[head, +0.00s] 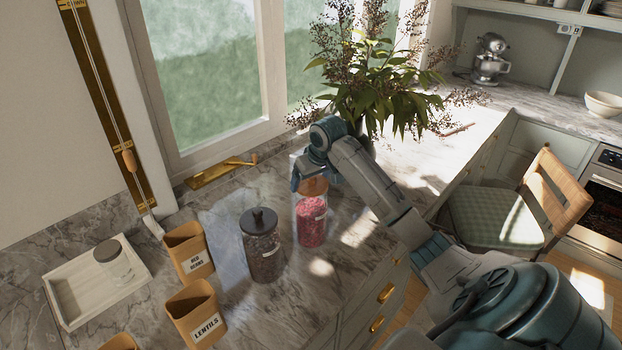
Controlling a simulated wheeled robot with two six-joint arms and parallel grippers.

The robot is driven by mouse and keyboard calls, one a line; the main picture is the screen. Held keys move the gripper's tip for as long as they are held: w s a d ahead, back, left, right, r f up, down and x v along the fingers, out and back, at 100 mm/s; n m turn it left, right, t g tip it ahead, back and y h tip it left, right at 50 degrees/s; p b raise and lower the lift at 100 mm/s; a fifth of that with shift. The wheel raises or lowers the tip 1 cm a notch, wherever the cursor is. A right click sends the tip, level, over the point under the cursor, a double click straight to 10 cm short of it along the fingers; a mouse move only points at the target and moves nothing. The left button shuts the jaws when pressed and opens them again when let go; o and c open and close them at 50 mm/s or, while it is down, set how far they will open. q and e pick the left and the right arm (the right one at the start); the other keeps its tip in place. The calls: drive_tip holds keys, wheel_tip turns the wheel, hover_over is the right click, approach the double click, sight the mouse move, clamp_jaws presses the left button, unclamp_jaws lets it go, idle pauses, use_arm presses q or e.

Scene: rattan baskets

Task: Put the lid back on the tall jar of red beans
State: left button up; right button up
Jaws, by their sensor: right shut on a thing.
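The tall glass jar of red beans (311,222) stands upright on the marble counter, with reddish-pink beans in its lower part and a small label. My right gripper (311,182) is at the top of this jar, shut on the brown lid (315,187). The lid is at the jar's mouth, partly covered by the gripper. I cannot tell whether it is seated on the rim or just above it. My left gripper is not in view.
A dark-filled jar with a black knobbed lid (263,249) stands close left. A leafy plant (385,95) stands behind my arm.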

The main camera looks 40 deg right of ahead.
idle(0.8)
drive_tip(key=o, duration=0.9)
drive_tip(key=shift+r, duration=3.45)
clamp_jaws()
drive_tip(key=shift+f, duration=0.2)
